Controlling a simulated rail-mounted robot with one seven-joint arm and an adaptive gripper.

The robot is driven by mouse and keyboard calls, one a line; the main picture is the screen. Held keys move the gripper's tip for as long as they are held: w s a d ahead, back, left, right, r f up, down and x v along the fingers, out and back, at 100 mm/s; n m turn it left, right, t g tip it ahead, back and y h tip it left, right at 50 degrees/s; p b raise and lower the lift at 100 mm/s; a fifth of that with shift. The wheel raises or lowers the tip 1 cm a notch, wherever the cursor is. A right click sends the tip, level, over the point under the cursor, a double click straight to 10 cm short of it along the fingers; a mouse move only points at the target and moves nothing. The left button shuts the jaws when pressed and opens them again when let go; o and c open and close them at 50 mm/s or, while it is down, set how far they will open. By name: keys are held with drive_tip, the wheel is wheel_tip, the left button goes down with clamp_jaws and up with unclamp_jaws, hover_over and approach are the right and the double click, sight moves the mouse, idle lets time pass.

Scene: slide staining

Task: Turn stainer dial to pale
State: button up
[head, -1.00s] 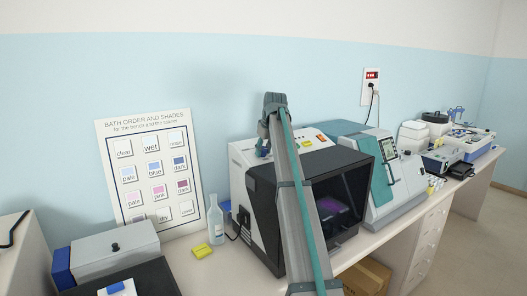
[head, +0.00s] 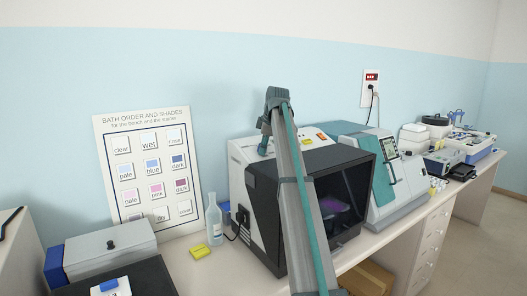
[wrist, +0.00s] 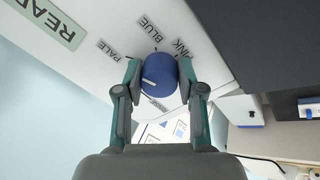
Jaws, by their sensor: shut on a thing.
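The stainer dial is a round blue knob (wrist: 160,75) with a white pointer line, on a white panel in the wrist view. Labels PALE (wrist: 108,50), BLUE (wrist: 152,28) and PINK (wrist: 181,48) stand around it; another label below it is too small to read surely. The white line lies on the dial's left side, slanted. My gripper (wrist: 160,82) is shut on the dial, one finger on each side. In the head view the stainer (head: 335,165) is a white and black machine with a dark window; my arm crosses in front of it, and the dial cannot be made out.
A shade chart (head: 150,170) leans on the wall at left. A clear bottle (head: 214,222) and a yellow block (head: 200,251) stand left of the stainer. A teal and white machine (head: 385,180) stands close on its right.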

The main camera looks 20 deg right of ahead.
drive_tip(key=shift+n+b, duration=0.45)
drive_tip(key=shift+n, duration=0.75)
drive_tip(key=o, duration=1.2)
drive_tip(key=shift+c, duration=0.2)
drive_tip(key=v, duration=1.2)
drive_tip(key=shift+d, duration=0.15)
